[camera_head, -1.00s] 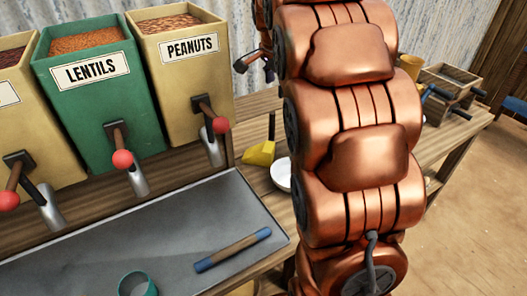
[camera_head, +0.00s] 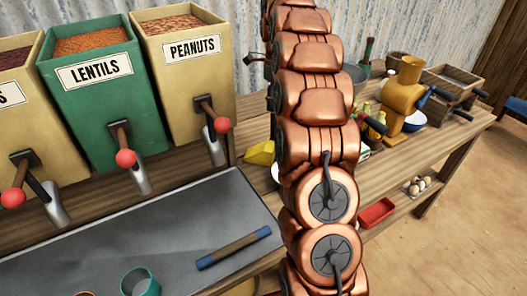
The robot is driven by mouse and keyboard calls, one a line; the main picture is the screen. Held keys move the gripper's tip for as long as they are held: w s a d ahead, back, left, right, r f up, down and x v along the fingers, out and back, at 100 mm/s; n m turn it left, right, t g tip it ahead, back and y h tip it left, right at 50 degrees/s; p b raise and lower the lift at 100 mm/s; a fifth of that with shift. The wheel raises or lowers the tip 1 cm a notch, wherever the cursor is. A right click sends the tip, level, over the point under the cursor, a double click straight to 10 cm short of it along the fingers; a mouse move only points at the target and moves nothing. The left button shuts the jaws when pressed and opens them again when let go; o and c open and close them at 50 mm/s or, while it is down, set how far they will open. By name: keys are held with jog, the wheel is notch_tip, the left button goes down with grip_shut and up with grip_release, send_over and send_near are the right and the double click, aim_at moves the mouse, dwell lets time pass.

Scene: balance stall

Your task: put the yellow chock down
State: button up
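A yellow wedge-shaped piece (camera_head: 260,153), which looks like the yellow chock, shows on the wooden bench just left of my copper arm. Its right side is hidden behind the arm. My gripper cannot be made out in this view; the arm's far end runs out at the top edge. I cannot tell whether anything is held.
Grain bins with red-knobbed levers, such as the green lentils bin (camera_head: 100,105), stand left above a grey metal tray (camera_head: 110,236). An orange grinder (camera_head: 404,98) and wooden crate (camera_head: 455,82) stand right.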

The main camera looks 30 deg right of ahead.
aim_at(273, 119)
jog(key=shift+w+f+p, duration=0.15)
jog(key=shift+f+p, duration=0.35)
jog(key=shift+f, duration=1.45)
jog(key=shift+w+f+p, duration=0.15)
jog(key=shift+f+p, duration=0.3)
jog(key=shift+f, duration=1.45)
grip_shut()
